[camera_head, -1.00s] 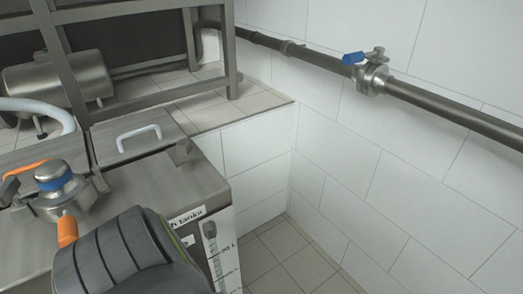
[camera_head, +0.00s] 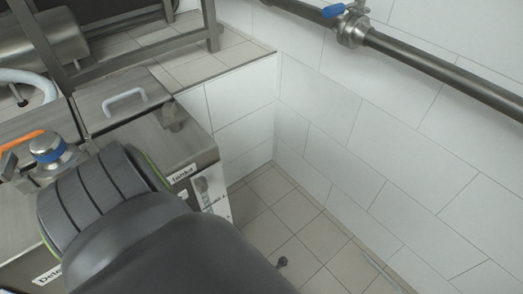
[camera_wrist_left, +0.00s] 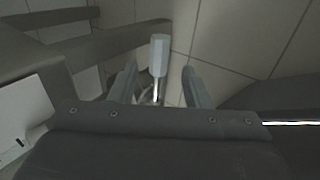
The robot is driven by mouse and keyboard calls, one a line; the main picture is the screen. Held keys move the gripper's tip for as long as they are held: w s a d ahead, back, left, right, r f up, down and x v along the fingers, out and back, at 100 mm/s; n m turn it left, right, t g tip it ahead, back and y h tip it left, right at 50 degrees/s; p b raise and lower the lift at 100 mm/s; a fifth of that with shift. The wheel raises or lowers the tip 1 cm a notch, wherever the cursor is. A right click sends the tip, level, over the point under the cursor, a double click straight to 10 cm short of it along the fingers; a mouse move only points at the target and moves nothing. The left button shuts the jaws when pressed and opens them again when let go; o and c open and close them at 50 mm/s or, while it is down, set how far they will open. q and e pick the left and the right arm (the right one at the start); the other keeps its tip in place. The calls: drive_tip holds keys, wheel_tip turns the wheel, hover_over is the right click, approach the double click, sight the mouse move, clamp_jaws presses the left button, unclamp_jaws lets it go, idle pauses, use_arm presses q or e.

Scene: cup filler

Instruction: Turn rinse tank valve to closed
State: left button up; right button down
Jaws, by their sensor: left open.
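In the wrist view my left gripper (camera_wrist_left: 159,70) is open, with one finger on each side of a pale grey-blue faceted handle (camera_wrist_left: 159,50) on a thin stem. I see no clear contact with the fingers. In the head view a valve with a blue lever (camera_head: 333,11) sits on the wall pipe at the top. A silver fitting with a blue ring (camera_head: 49,150) stands on a steel tank top at the left. I cannot tell for certain which of these is the rinse tank valve. My dark arm covers the lower middle, and the gripper is hidden there.
A dark pipe (camera_head: 430,65) runs along the white tiled wall (camera_head: 370,140). The steel tank top has a lid with a white handle (camera_head: 125,99), partly hidden labels (camera_head: 182,173) and an orange bar (camera_head: 22,142).

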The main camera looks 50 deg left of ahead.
use_arm(q)
drive_tip(key=p+v, duration=0.6)
drive_tip(key=v, duration=0.4)
use_arm(e)
drive_tip(key=s+d+f, duration=0.1)
drive_tip(key=s+f, duration=0.1)
drive_tip(key=s, duration=0.4)
drive_tip(key=shift+s+d+f+n+h, duration=0.2)
drive_tip(key=shift+s+d+n+h, duration=0.05)
drive_tip(key=shift+s+n+h, duration=0.1)
use_arm(q)
drive_tip(key=shift+w, duration=0.1)
drive_tip(key=w+a+r+m+t+h+p, duration=0.1)
drive_tip(key=a+m+t+p, duration=0.15)
drive_tip(key=m, duration=0.45)
drive_tip(key=w+a+r+m+t+h+p, duration=0.1)
drive_tip(key=a+r+m+t, duration=0.1)
drive_tip(key=m+t, duration=0.3)
drive_tip(key=s+a+m+g+h+p, duration=0.3)
drive_tip(key=s+m+g+p, duration=0.2)
drive_tip(key=s+m, duration=1.4)
drive_tip(key=m+g, duration=0.1)
drive_tip(key=m, duration=0.1)
drive_tip(key=shift+f+m+h, duration=0.3)
drive_tip(key=shift+m+h, duration=0.1)
use_arm(e)
wheel_tip(320, 180, up, 7)
drive_tip(key=s, duration=0.2)
drive_tip(key=shift+a, duration=0.15)
